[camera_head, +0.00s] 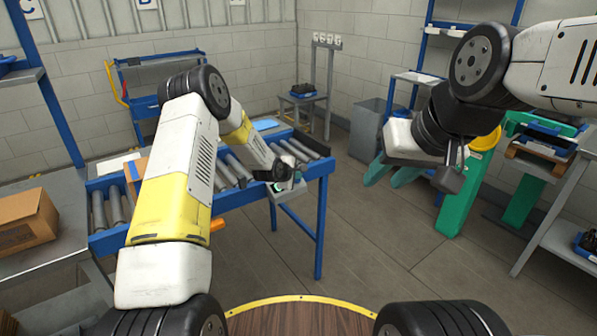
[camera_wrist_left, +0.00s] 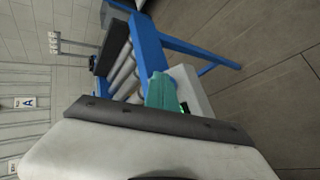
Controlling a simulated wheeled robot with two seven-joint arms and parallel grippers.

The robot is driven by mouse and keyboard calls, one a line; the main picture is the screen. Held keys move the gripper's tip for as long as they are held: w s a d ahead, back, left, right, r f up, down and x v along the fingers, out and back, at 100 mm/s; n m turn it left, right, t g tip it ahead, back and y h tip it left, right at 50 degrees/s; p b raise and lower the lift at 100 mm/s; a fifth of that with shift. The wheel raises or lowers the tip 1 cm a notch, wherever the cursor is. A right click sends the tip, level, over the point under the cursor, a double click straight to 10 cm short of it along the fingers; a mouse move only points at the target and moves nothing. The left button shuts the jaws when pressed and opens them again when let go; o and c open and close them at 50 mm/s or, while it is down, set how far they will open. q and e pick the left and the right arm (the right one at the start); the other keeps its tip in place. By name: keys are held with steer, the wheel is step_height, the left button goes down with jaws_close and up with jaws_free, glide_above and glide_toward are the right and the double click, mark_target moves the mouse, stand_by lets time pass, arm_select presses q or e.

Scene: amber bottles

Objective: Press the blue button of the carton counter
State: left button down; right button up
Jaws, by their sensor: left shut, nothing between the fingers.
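The carton counter is a pale grey box (camera_head: 291,197) at the near edge of the roller conveyor. In the left wrist view the box (camera_wrist_left: 191,88) shows beside the fingers, with a small green light on it. The blue button cannot be made out; the fingers cover part of the box. My left gripper (camera_head: 281,186) is shut and empty, its teal fingertips at the counter. In the left wrist view its fingers (camera_wrist_left: 160,91) overlap the box; contact cannot be told. My right gripper (camera_head: 387,176) hangs away to the right, its teal fingers apart and empty.
The blue-framed roller conveyor (camera_head: 320,170) runs behind my left arm. A cardboard box (camera_head: 27,218) is on the left table. A grey bin (camera_head: 366,130) and a green stand (camera_head: 524,200) are at the right. The floor between the conveyor and right-hand shelving is clear.

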arm_select(q)
step_height(320, 180, up, 5)
steer(key=s+d, duration=0.1)
steer(key=s, duration=0.1)
steer(key=shift+s+d, duration=0.2)
steer(key=shift+d, duration=0.2)
steer(key=shift+r, duration=0.1)
steer(key=s+a+r+m+g+y, duration=0.1)
steer(key=s+a+r+m, duration=0.35)
steer(key=s+r, duration=0.55)
steer(key=s+a+r+m+g+y, duration=0.1)
steer(key=s+a+r+m, duration=0.35)
steer(key=s+r, duration=0.65)
steer(key=s+a+r+m+g, duration=0.1)
steer(key=s+a+r+m, duration=0.1)
steer(key=s, duration=1)
steer(key=s+a+r+m, duration=0.3)
steer(key=s+m, duration=0.1)
steer(key=s, duration=0.8)
steer(key=shift+s+g, duration=0.3)
steer(key=shift+g, duration=0.1)
